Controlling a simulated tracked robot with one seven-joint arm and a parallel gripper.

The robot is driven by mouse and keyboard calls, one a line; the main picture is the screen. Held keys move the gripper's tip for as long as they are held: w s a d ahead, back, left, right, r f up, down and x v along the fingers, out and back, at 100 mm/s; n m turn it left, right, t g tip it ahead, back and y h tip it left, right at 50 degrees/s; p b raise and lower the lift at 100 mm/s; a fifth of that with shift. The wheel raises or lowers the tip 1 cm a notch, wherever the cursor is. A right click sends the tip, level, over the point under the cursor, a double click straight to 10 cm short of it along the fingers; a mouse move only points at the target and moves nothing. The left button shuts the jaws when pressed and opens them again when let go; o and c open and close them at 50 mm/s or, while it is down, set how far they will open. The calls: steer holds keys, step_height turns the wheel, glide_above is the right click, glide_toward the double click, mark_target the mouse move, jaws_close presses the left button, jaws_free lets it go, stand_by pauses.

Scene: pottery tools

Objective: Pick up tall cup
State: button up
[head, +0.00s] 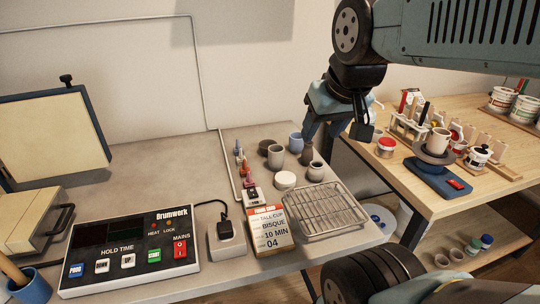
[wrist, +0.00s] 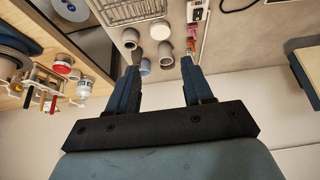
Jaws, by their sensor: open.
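Several small pots stand grouped at the right end of the grey table. A grey cup (head: 276,156) stands next to a dark bowl (head: 265,146), with a blue cup (head: 296,143) behind. A narrow dark vase (head: 306,156) and another grey cup (head: 316,172) stand to the right. No label shows which is the tall cup. My gripper (head: 325,134) is open and empty above and near the group. In the wrist view the first grey cup (wrist: 166,57) shows between the fingertips, beyond them, and the blue cup (wrist: 145,68) is near one finger.
A round white pot (head: 286,180), a wire rack (head: 325,212) and a card reading "TALL CUP" (head: 270,232) are in front of the cups. A control box (head: 130,250) is at left. A wooden bench (head: 450,155) stands right, across a gap.

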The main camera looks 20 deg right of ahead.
steer(key=shift+o, duration=0.7)
steer(key=shift+w+f, duration=0.1)
steer(key=shift+w, duration=0.1)
steer(key=o, duration=0.5)
steer(key=w+f+n+g, duration=0.1)
steer(key=w, duration=0.1)
steer(key=w+f+n, duration=0.1)
steer(key=w, duration=0.1)
steer(key=w+f+n+g, duration=0.1)
steer(key=w+f, duration=0.1)
steer(key=shift+w+f+n+g, duration=0.1)
steer(key=shift+w+n+g, duration=0.2)
steer(key=shift+n, duration=0.1)
steer(key=n+t+h, duration=0.1)
steer(key=n+h, duration=1.2)
steer(key=n, duration=0.5)
glide_toward(269, 157)
steer(key=x, duration=0.6)
steer(key=shift+w+d, duration=0.1)
steer(key=shift+d, duration=0.15)
steer(key=shift+x, duration=2.8)
